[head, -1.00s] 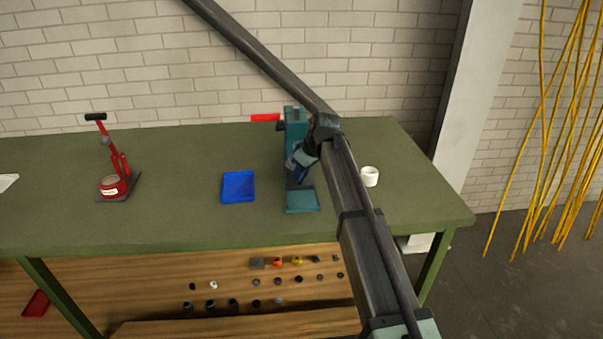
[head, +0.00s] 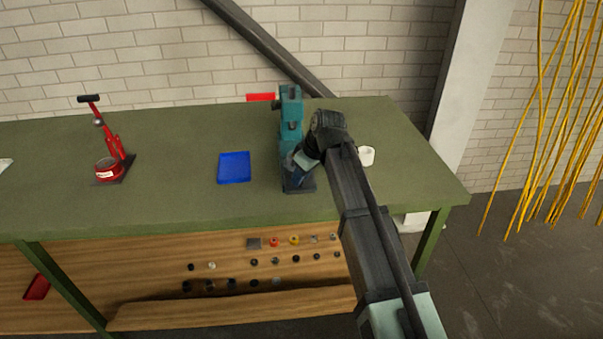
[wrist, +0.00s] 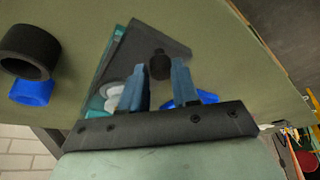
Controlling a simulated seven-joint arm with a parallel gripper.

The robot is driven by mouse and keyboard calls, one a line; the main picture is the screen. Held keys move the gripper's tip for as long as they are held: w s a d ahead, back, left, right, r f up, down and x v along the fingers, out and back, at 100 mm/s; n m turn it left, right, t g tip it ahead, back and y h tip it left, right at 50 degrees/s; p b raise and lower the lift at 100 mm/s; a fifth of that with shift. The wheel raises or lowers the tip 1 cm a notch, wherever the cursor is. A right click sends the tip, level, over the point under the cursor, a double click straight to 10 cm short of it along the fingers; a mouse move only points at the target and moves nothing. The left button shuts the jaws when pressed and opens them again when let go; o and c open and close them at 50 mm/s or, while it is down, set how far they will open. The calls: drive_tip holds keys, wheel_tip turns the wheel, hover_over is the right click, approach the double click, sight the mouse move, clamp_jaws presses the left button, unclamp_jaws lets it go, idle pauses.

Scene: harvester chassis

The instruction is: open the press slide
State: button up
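The teal press (head: 290,110) stands near the back of the green bench. Its dark slide plate (head: 303,185) lies out at the front, over the teal base; the plate also fills the upper middle of the wrist view (wrist: 130,55). A black knob (wrist: 160,66) stands on the plate. My gripper (head: 296,172) is low at the front of the press. In the wrist view its two blue fingers (wrist: 158,75) sit on either side of the knob, which fills the gap between their tips. My arm partly hides the press's right side in the head view.
A red handle (head: 261,97) sticks out left of the press. A blue tray (head: 234,168) lies to its left, a white cup (head: 367,156) to its right. A red hand press (head: 109,160) stands further left. Bench between tray and red press is clear.

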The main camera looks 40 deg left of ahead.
drive_tip(key=o, duration=0.4)
drive_tip(key=shift+c, duration=0.2)
drive_tip(key=shift+r, duration=0.1)
drive_tip(key=v, duration=1.3)
drive_tip(key=shift+d+r, duration=0.2)
drive_tip(key=shift+r, duration=0.05)
drive_tip(key=shift+f, duration=0.1)
drive_tip(key=d+f+m+g+h, duration=0.1)
drive_tip(key=d+f+m, duration=0.3)
drive_tip(key=d+f, duration=0.95)
drive_tip(key=d+f+m+h, duration=0.25)
drive_tip(key=d+f, duration=0.75)
drive_tip(key=f, duration=0.7)
drive_tip(key=d+f+m+g+h, duration=0.1)
drive_tip(key=d+f+m, duration=0.3)
drive_tip(key=d+f, duration=0.9)
drive_tip(key=s+d+f+m+g, duration=0.2)
drive_tip(key=s+d+f+m, duration=0.1)
drive_tip(key=s+d+f, duration=0.7)
drive_tip(key=s+d+f+m+g, duration=0.2)
drive_tip(key=s+d+f+m, duration=0.2)
drive_tip(key=s+d+f, duration=0.7)
drive_tip(key=s+f, duration=0.2)
drive_tip(key=s, duration=0.5)
drive_tip(key=shift+s+f+g, duration=0.25)
drive_tip(key=shift+s+g, duration=0.05)
drive_tip(key=shift+g, duration=0.1)
